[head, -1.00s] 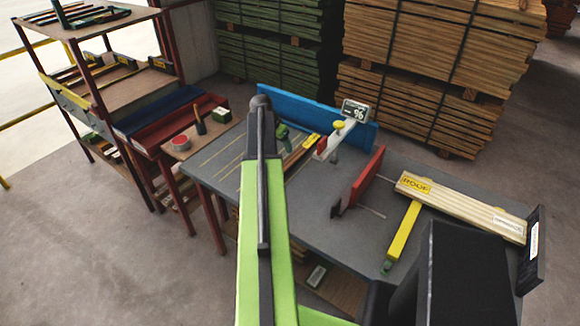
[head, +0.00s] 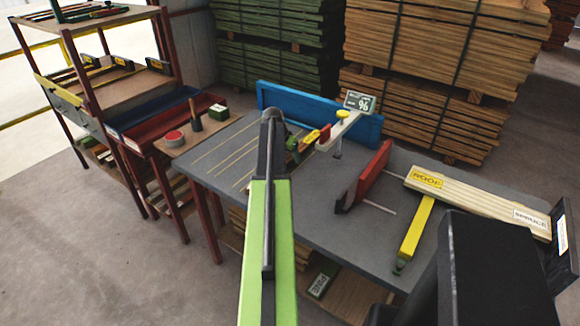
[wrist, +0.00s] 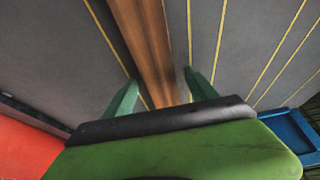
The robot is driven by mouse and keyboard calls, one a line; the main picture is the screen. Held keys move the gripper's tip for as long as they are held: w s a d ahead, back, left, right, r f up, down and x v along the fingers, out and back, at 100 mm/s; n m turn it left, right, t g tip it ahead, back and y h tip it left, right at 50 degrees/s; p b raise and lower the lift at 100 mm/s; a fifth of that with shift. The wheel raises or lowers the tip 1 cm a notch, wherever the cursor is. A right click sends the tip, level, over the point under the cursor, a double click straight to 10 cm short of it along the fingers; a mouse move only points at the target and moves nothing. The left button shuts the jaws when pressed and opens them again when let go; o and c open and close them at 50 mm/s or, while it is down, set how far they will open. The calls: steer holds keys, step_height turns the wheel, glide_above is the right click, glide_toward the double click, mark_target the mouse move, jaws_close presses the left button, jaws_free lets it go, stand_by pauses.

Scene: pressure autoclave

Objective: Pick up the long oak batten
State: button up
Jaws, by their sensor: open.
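A brown wooden batten, which I take for the long oak batten (wrist: 145,40), lies on the grey table (wrist: 55,50). In the wrist view it runs away between the two green fingers of my gripper (wrist: 160,92). The gripper is open, with one finger on each side of the batten; I cannot tell how far above the table they are. In the head view my gripper (head: 292,146) is at the batten (head: 304,150), and my arm hides much of both. A yellow patch shows at the batten's far end.
A blue fence (head: 355,128) edges the table's back. A moisture meter (head: 358,103) stands right of the batten, then a red stop (head: 365,180). A pale batten (head: 475,200) lies further right. A rack (head: 90,110) stands at left. Yellow lines mark bare table left of my arm.

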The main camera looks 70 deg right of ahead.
steer(key=shift+f, duration=0.15)
steer(key=shift+c, duration=0.5)
jaws_close()
